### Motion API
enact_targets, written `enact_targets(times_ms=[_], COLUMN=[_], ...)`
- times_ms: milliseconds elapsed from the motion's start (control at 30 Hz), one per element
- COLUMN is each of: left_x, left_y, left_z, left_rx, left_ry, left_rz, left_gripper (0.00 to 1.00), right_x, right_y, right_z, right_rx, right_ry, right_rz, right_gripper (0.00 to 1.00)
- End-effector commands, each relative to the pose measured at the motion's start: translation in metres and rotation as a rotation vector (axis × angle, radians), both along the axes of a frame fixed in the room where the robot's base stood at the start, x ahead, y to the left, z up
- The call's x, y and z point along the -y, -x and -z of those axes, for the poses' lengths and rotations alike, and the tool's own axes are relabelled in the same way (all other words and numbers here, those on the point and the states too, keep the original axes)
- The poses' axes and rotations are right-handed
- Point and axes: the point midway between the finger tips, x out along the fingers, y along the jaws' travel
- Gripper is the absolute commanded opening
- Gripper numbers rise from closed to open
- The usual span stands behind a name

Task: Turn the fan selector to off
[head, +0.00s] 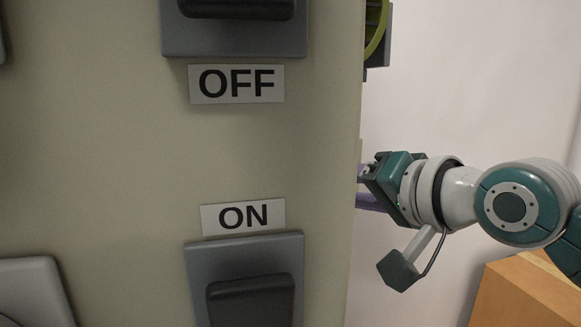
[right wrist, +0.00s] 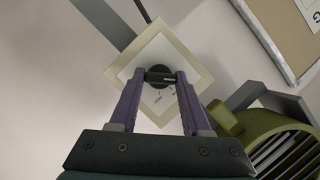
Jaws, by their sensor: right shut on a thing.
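The fan selector is a black round knob with a bar-shaped grip (right wrist: 160,70) on a square, cream-edged wall plate (right wrist: 197,62), seen in the right wrist view. Small dark marks show on the plate just below the knob; I cannot read them. My right gripper (right wrist: 161,78) has its two purple fingers closed on either side of the knob's grip. In the head view my right gripper (head: 369,186) reaches left at the panel's right edge, which hides its fingertips and the selector. My left gripper is in neither view.
A beige panel (head: 120,150) fills the left of the head view, with OFF and ON labels beside dark rockers. A green slatted housing (right wrist: 270,140) sits close to the right finger. A framed board (right wrist: 290,45) is at upper right. A wooden block (head: 520,295) stands below my arm.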

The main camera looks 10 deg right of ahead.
Motion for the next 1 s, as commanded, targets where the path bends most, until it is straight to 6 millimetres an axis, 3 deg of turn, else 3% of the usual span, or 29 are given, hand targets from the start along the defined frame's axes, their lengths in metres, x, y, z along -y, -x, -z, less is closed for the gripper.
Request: enact_targets(times_ms=[200, 733, 767, 1000], left_x=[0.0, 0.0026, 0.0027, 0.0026], left_y=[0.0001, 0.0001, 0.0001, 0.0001], left_z=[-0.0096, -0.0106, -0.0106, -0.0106], left_rx=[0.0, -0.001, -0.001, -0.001], left_ry=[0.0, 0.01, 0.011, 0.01], left_rz=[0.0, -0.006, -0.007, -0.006], left_gripper=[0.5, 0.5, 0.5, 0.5], right_x=[-0.0012, -0.0013, -0.0012, -0.0009], right_y=[0.0002, 0.0001, 0.0001, 0.0], right_z=[-0.0016, -0.0001, 0.0, -0.0002], right_rx=[0.002, 0.004, 0.004, 0.003], right_ry=[0.062, 0.083, 0.083, 0.082], right_rz=[-0.001, -0.002, -0.002, 0.0], right_gripper=[0.0, 0.0, 0.51, 0.78])
